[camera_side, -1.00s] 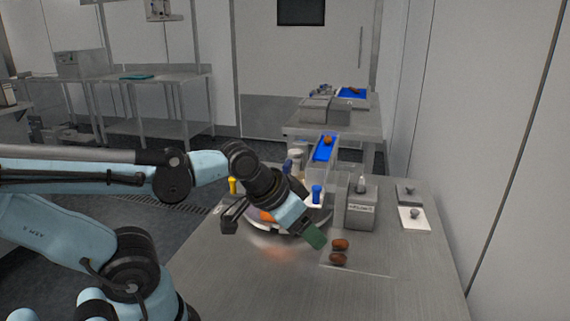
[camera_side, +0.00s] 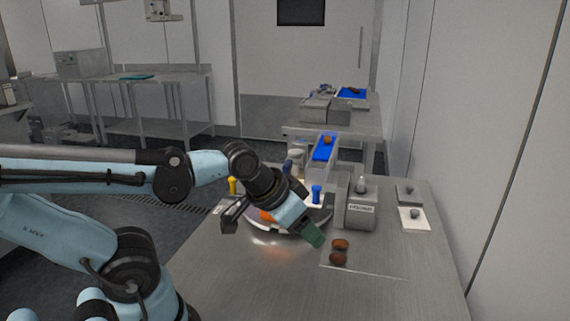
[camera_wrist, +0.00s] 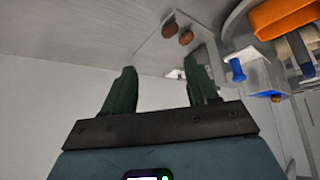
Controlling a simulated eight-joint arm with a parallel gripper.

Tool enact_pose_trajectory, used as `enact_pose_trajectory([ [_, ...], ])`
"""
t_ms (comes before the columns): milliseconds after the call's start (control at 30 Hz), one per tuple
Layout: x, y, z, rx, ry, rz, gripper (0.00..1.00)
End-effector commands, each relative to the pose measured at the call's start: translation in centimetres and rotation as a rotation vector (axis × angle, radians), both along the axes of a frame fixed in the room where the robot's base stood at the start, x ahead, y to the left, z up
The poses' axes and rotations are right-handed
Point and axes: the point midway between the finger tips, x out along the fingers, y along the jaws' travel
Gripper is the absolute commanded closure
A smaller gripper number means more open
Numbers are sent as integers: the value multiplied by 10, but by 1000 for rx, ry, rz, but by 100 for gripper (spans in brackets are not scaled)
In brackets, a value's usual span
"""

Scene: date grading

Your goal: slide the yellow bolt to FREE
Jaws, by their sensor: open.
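The yellow bolt (camera_side: 232,186) shows as a small upright yellow piece at the left of the round fixture (camera_side: 290,230), behind my forearm's end. Its lower part and any FREE marking cannot be made out. It does not show in the wrist view. My gripper (camera_side: 314,237) is to the right of the bolt and nearer the camera, pointing down over the steel table, well apart from the bolt. In the wrist view its two green fingers (camera_wrist: 161,78) are spread with nothing between them.
Two brown dates (camera_side: 340,244) lie on the table just right of my gripper. A blue peg (camera_side: 317,193), a grey labelled box (camera_side: 362,208) and a blue chute (camera_side: 325,147) stand behind. An orange part (camera_side: 266,215) is partly hidden by my wrist. The front table is clear.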

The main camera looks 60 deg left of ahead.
Motion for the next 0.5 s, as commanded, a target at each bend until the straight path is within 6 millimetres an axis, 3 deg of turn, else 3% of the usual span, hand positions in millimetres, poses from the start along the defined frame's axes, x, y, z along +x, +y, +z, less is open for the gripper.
enact_pose_trajectory([
  [133, 8, 13, 9, 9, 25, 30, 55],
  [233, 20, 35, 21, 21, 71, 75, 55],
  [500, 53, 128, 50, 31, 240, 224, 55],
])
